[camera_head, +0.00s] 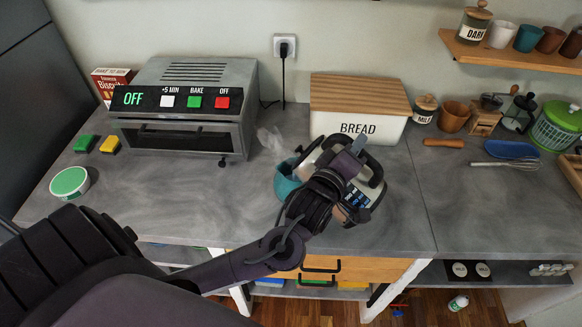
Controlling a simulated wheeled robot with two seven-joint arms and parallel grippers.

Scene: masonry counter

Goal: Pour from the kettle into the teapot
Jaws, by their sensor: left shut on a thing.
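The teal teapot (286,184) stands on the grey counter, left of my left gripper and partly hidden by it and the arm. My left gripper (350,158) is shut on the cream kettle (318,153), which shows only in part behind it. The kettle's dark spout end seems to lean left above the teapot; whether liquid flows is hidden. A cream thing with a dark loop and blue keys (357,196) shows just right of the gripper; I cannot tell if it belongs to the kettle. My right gripper is not in view.
The BREAD box (358,108) is close behind the gripper. A whisk (505,164), mill (484,122) and green spinner (555,128) occupy the right. The counter's front left is mostly clear.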

